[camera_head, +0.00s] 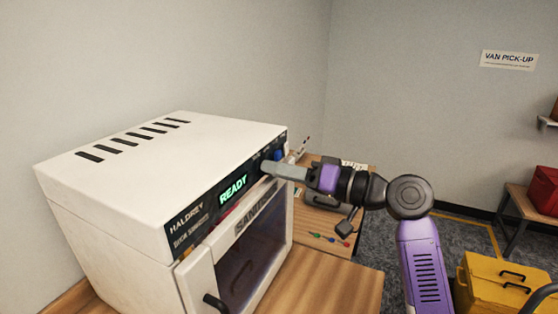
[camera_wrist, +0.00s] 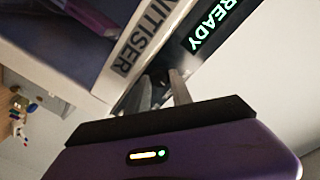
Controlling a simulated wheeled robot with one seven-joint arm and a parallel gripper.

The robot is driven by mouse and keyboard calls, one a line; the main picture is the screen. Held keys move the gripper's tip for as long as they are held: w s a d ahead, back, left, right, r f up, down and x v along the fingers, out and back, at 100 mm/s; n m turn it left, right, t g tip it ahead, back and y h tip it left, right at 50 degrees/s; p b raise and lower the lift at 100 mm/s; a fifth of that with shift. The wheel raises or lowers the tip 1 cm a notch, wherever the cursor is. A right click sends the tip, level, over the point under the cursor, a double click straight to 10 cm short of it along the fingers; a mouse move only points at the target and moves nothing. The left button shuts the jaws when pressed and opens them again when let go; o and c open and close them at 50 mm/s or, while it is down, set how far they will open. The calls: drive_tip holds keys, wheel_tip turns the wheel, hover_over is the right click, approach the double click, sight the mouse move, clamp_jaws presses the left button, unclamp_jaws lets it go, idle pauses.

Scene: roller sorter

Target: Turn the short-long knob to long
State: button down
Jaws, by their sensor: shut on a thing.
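A white sanitiser cabinet (camera_head: 140,180) stands on a wooden bench, its black panel lit with a green READY display (camera_head: 233,188). My gripper (camera_head: 267,168) reaches in from the right to the panel, to the right of the display. In the wrist view, my gripper's two fingers (camera_wrist: 162,95) are shut on a dark knob (camera_wrist: 158,76) at the panel, beside the READY display. The fingers hide most of the knob, so its pointer and its short-long marks cannot be read. A blue part (camera_head: 279,154) shows on the panel just past my gripper.
The cabinet's door with a dark window (camera_head: 243,262) is closed below the panel, and its black handle (camera_head: 214,303) sticks out. Small coloured items (camera_head: 328,239) lie on the wooden surface under my arm. A yellow case (camera_head: 500,284) stands at the lower right.

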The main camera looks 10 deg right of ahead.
drive_tip(key=shift+m+p, duration=1.25)
drive_tip(key=shift+m, duration=0.35)
drive_tip(key=shift+d, duration=0.1)
drive_tip(key=c, duration=1.1)
unclamp_jaws()
drive_tip(key=shift+c, duration=0.2)
drive_tip(key=shift+f, duration=0.15)
drive_tip(key=shift+f, duration=0.1)
